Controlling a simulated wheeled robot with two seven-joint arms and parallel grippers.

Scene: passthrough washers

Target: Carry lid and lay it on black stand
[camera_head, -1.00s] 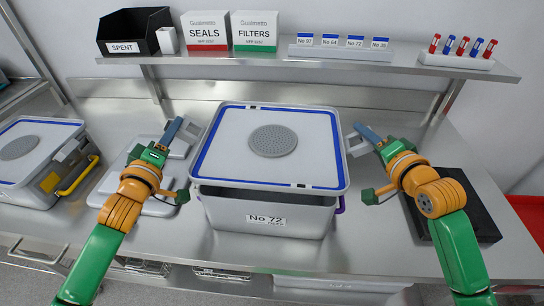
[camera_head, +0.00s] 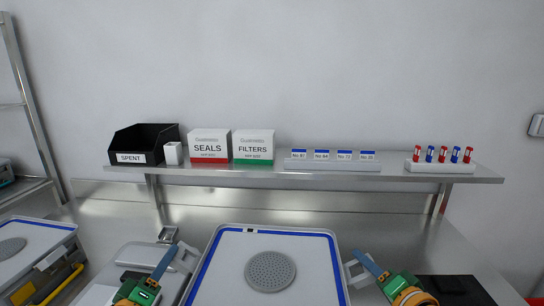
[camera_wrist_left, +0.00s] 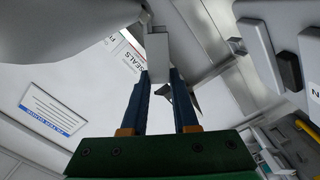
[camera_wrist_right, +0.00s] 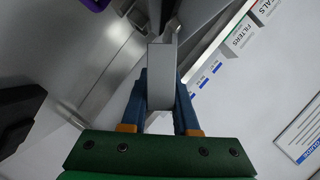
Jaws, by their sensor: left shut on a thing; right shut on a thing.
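The lid (camera_head: 230,262) is a pale grey rectangular plate with a blue border and a round perforated disc (camera_head: 270,271) in its middle. In the head view it is low in the middle, its near part cut off. My left gripper (camera_head: 170,256) is shut on the handle at the lid's left side, which also shows in the left wrist view (camera_wrist_left: 157,52). My right gripper (camera_head: 362,262) is shut on the handle at the lid's right side, seen in the right wrist view (camera_wrist_right: 162,78). The black stand (camera_head: 455,288) lies right of my right gripper, partly cut off.
A wall shelf (camera_head: 400,176) holds a black SPENT bin (camera_head: 150,141), the SEALS (camera_head: 209,146) and FILTERS (camera_head: 253,146) boxes, labelled tags and a rack of red and blue vials (camera_head: 440,166). Another lidded container (camera_head: 35,255) stands at the left.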

